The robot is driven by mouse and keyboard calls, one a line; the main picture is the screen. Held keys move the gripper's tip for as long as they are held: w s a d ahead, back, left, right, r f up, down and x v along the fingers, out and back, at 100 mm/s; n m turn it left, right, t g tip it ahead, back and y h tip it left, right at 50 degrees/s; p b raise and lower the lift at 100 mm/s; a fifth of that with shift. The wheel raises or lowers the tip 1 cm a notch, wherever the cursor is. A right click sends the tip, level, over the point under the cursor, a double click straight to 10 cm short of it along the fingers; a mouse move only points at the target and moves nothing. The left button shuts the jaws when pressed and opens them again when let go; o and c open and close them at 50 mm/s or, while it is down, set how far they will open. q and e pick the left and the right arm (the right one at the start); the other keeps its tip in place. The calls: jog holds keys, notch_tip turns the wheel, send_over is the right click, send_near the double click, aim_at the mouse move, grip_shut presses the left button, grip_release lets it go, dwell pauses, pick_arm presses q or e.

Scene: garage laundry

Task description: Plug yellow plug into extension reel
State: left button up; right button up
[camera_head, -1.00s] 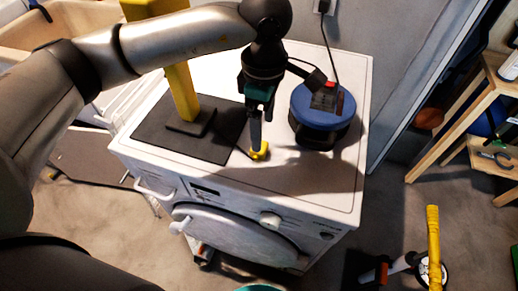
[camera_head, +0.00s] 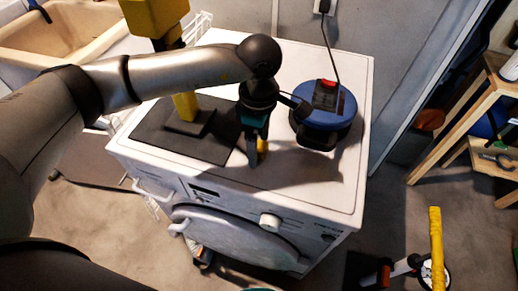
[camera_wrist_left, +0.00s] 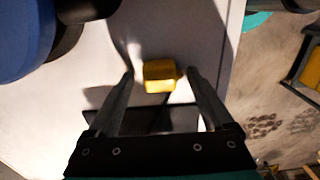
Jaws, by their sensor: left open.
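The yellow plug (camera_head: 262,146) stands on the white washing machine top, near its front edge. In the left wrist view the plug (camera_wrist_left: 159,75) shows between the two fingers, with a gap visible on its left side; contact on its right side is unclear. My left gripper (camera_head: 254,157) points down at the plug and is open, partly covering it in the head view. The extension reel (camera_head: 324,108) is a blue and black drum with a red switch, to the right of the gripper. Part of the reel (camera_wrist_left: 22,35) shows at the wrist view's upper left. My right gripper is out of view.
A yellow post (camera_head: 185,104) stands on a dark mat (camera_head: 153,134) left of the gripper. A black cord (camera_head: 328,50) runs from the wall socket (camera_head: 322,6) toward the reel. The front right of the washer top (camera_head: 330,187) is clear. Wooden shelving (camera_head: 447,138) stands at right.

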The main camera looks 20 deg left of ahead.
aim_at(259, 146)
pick_arm(q)
jog(key=shift+f, duration=0.15)
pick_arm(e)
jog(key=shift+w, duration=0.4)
pick_arm(q)
jog(key=c, duration=1.2)
grip_shut()
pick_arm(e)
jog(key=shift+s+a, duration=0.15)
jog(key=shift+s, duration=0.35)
pick_arm(q)
notch_tip(259, 146, up, 20)
jog(key=p, duration=0.3)
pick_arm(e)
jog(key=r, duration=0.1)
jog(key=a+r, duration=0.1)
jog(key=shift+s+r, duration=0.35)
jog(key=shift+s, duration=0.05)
